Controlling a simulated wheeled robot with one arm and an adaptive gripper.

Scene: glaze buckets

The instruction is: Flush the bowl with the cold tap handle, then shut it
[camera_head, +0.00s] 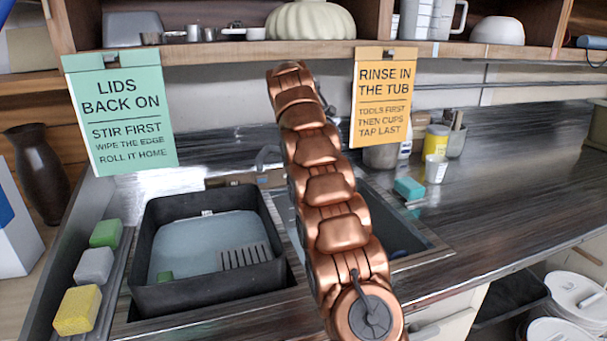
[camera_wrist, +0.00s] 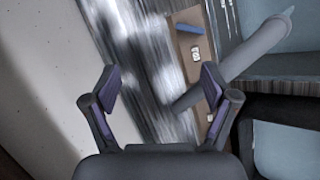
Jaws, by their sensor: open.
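My gripper (camera_wrist: 160,88) shows in the wrist view with its two dark fingers apart and nothing between them. A grey tap spout (camera_wrist: 245,60) slants across the right of the wrist view, beyond the right finger. A wooden strip (camera_wrist: 199,75) behind it carries a small blue piece (camera_wrist: 188,28) and a white label (camera_wrist: 195,52); I cannot tell whether the blue piece is the cold handle. The sink bowl (camera_head: 425,250) is partly hidden by my arm.
A black tub (camera_head: 155,300) of cloudy water stands at the left, with sponges (camera_head: 76,310) beside it. Two signs, green (camera_head: 120,112) and orange (camera_head: 382,97), hang from the shelf. A teal sponge (camera_head: 409,188) and cups (camera_head: 436,168) stand right. The right counter is mostly clear.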

